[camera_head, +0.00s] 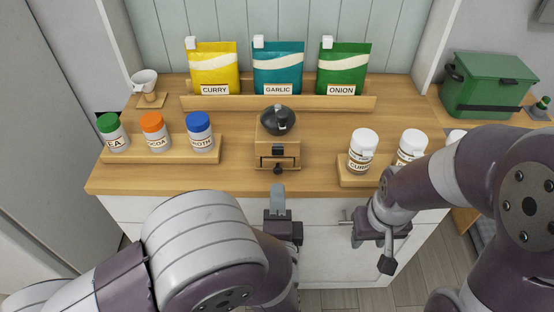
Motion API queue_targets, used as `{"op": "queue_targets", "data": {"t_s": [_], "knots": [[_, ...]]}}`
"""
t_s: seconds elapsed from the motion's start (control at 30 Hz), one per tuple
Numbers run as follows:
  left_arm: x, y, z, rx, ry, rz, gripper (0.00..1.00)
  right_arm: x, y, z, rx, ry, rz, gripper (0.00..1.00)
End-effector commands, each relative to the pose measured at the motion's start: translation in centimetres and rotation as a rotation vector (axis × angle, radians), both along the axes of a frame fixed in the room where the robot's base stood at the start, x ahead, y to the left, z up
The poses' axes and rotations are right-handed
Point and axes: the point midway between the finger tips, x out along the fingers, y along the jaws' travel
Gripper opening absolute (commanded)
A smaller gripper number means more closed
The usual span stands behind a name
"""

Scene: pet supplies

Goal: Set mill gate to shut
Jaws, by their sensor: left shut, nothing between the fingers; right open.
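The mill (265,148) is a wooden box with a dark domed top and a knob, standing at the middle of the wooden counter. A small dark piece (278,151) sits on its front face, perhaps the gate; its setting is too small to tell. A drawer front with a dark round knob (278,170) is below it. My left gripper (278,190) is shut and empty, pointing up the picture just in front of the drawer knob; contact cannot be told. My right gripper (366,242) is open and empty, low in front of the cabinet, right of the mill.
A wooden rack with jars (158,140) stands left of the mill, white-lidded jars (362,150) to its right. A tray (225,101) with curry, garlic and onion bags is behind. A small white cup (145,82) stands back left, a green bin (490,85) right.

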Motion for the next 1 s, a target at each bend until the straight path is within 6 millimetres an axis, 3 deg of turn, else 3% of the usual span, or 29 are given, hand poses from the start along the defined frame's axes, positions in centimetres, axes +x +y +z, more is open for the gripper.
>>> {"op": "queue_targets", "data": {"t_s": [0.2, 0.4, 1.0], "knots": [[4.8, 0.1, 0.0, -0.001, 0.001, 0.005, 0.0, 0.0, 0.0, 0.2, 0.0, 0.0, 0.0, 0.43], [7.9, 0.1, 0.0, -0.001, 0.001, 0.001, 0.0, 0.0, 0.0, 0.4, 0.0, 0.0, 0.0, 0.43], [9.7, 0.0, 0.0, -0.002, 0.001, 0.0, 0.0, 0.0, 0.0, 0.5, 0.0, 0.0, 0.0, 0.43]]}}
